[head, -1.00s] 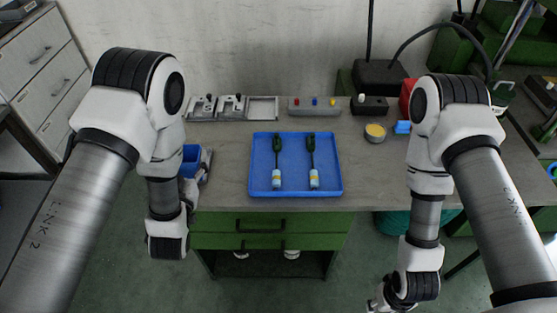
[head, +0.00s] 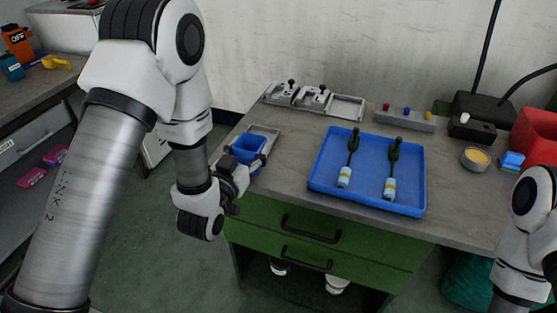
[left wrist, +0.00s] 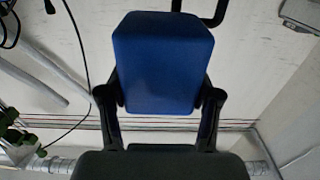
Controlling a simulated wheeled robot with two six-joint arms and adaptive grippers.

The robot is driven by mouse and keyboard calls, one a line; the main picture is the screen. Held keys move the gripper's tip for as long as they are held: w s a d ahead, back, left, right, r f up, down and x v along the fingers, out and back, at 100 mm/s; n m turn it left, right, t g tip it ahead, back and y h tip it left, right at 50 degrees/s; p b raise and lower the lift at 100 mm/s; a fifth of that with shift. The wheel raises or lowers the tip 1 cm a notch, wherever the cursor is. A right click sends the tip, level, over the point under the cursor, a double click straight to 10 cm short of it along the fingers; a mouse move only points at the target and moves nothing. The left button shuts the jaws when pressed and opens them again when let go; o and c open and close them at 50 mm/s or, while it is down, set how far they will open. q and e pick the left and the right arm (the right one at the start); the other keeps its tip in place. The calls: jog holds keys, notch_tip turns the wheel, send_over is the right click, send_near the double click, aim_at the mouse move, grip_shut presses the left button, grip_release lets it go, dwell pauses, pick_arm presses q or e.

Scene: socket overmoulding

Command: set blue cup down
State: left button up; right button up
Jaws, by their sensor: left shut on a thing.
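The blue cup (head: 248,149) is at the left end of the workbench in the head view, over or on a small grey tray (head: 268,133). I cannot tell whether it touches the tray. My left gripper (head: 245,166) is shut on the cup from the near side. In the left wrist view the blue cup (left wrist: 163,62) fills the space between the two dark fingers (left wrist: 160,98), one against each side. My right gripper is out of view; only part of that arm shows at the right edge.
A blue tray (head: 318,186) with two green-and-white tools lies right of the cup. Grey fixtures (head: 312,97) and a button strip (head: 405,117) stand behind. A round tin (head: 475,158) and a red box (head: 538,133) are at the right. Bare bench lies between cup and blue tray.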

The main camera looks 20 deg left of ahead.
pick_arm(q)
jog(key=w+d, duration=0.4)
jog(key=shift+w+d+f+p, duration=0.1)
jog(key=shift+w+f+p, duration=0.05)
jog(key=shift+p, duration=0.15)
notch_tip(320, 180, down, 4)
jog(key=shift+w+r, duration=0.1)
jog(key=shift+r, duration=0.1)
jog(key=shift+f, duration=0.15)
jog(key=o, duration=0.7)
